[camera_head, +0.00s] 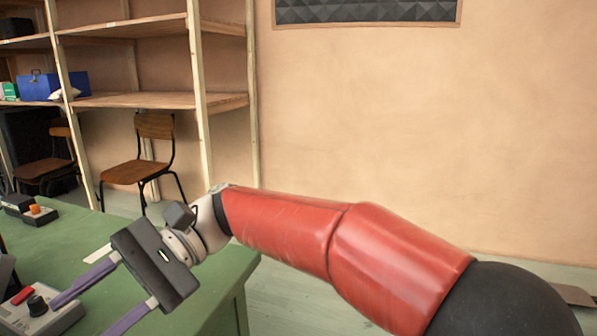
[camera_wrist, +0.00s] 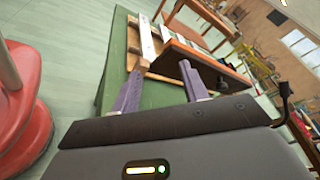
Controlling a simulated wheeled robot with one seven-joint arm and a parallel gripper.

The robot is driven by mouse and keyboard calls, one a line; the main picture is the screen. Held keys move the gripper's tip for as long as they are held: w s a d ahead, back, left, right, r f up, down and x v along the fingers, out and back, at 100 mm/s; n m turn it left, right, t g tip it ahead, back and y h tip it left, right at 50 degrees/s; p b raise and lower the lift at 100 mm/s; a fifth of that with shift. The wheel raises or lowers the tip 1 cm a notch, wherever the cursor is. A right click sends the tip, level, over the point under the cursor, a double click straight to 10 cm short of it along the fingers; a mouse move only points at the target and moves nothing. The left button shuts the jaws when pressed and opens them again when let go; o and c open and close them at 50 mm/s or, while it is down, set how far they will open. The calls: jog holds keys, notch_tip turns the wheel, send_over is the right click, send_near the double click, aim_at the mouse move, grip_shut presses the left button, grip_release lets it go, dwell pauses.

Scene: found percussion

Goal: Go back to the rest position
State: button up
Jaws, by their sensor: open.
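My gripper (camera_head: 80,318) is at the lower left of the head view, over the green table (camera_head: 225,285). Its two purple fingers are spread apart, with nothing seen between them. In the wrist view my gripper (camera_wrist: 161,72) also shows open, with both fingers pointing along the green table (camera_wrist: 118,55). In the head view the left finger overlaps a grey box with a red part and a black knob (camera_head: 38,306); I cannot tell whether they touch. My red arm reaches in from the lower right.
A dark box with an orange knob (camera_head: 38,211) sits farther back on the table. The wrist view shows a pale bar on wood (camera_wrist: 146,42) and a dark-topped wooden piece (camera_wrist: 200,66) beyond the fingers. A chair (camera_head: 145,165) and wooden shelves (camera_head: 150,100) stand behind.

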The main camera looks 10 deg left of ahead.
jog(key=w+d+f+m+t, duration=0.2)
jog(key=w+d+f+t, duration=0.3)
jog(key=d, duration=0.4)
jog(key=w+d+f+m+t, duration=0.1)
jog(key=w+d+f+t, duration=0.2)
jog(key=d+f+t, duration=0.4)
jog(key=d+f+t+h, duration=0.2)
jog(key=d+t+h, duration=0.1)
jog(key=d, duration=1)
jog(key=s+d+f+m+t+h, duration=0.1)
jog(key=d+f+t+h, duration=0.2)
jog(key=d, duration=1)
jog(key=shift+d+f+t+h, duration=0.25)
jog(key=shift+d+t+h, duration=0.05)
jog(key=shift+t, duration=0.7)
